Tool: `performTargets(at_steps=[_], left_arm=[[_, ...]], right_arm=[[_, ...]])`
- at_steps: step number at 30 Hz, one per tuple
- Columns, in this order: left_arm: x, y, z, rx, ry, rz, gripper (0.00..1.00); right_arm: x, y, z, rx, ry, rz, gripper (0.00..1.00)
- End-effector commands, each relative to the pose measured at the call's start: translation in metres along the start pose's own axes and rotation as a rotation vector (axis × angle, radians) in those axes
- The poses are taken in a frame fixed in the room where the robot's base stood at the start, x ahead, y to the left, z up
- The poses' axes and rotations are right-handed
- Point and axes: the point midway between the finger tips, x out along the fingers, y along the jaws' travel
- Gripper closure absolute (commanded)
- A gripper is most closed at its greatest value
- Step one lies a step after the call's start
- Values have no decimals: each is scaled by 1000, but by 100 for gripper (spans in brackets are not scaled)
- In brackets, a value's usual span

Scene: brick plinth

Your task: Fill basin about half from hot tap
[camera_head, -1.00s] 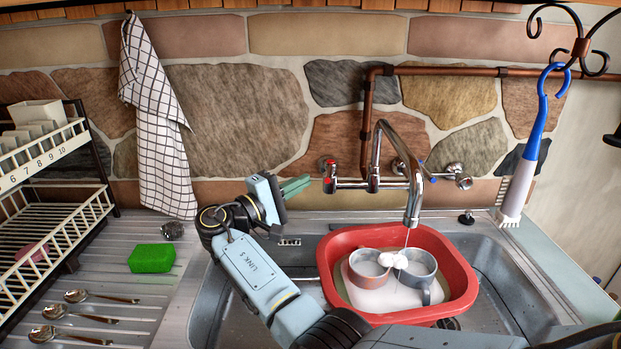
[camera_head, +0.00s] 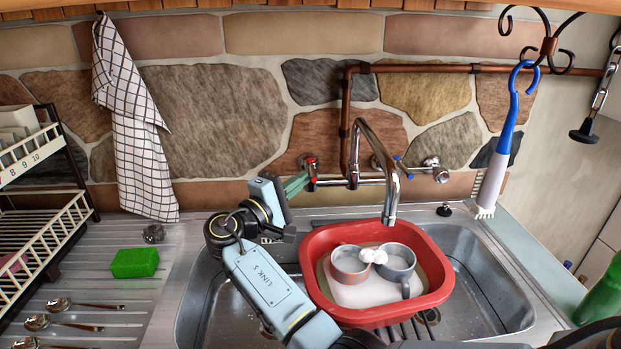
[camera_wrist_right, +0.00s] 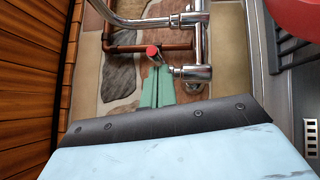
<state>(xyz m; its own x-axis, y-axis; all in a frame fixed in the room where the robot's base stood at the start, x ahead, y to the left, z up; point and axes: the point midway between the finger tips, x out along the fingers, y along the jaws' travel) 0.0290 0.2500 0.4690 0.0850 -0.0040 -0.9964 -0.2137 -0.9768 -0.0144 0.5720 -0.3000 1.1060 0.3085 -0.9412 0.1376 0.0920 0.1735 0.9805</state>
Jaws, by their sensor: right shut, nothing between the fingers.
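The red basin (camera_head: 434,297) sits in the sink under the tap spout (camera_head: 391,210). It holds two mugs (camera_head: 349,268), a small white thing on their rims, and pale, whitish contents whose depth I cannot judge. No stream shows below the spout. The hot tap (camera_head: 309,163) has a red mark, also seen in the right wrist view (camera_wrist_right: 152,50). My right gripper (camera_head: 303,180) is shut and empty, its green fingertips (camera_wrist_right: 157,72) at the hot tap; I cannot tell whether they touch. My left gripper is out of view.
A copper pipe (camera_head: 345,110) runs up the stone wall. A brush (camera_head: 494,180) hangs at right, a green bottle (camera_head: 604,295) stands at the right edge. A green sponge (camera_head: 134,263) and several spoons lie on the left drainer.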

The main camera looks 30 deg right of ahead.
Motion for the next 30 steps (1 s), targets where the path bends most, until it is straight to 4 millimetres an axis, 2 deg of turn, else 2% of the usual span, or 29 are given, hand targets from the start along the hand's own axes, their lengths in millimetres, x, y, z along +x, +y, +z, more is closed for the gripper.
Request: performTargets(at_steps=[1,5,20,26,28,30], left_arm=[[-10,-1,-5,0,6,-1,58],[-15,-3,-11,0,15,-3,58],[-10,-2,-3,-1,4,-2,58],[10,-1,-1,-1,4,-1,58],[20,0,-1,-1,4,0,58],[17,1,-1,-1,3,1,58]], right_arm=[[4,3,6,3,11,3,100],[5,1,8,9,47,8,100],[6,-2,9,12,42,10,100],[-15,-6,-7,9,45,9,100],[-26,-7,-14,8,45,9,100],[-46,-6,-13,5,49,5,100]])
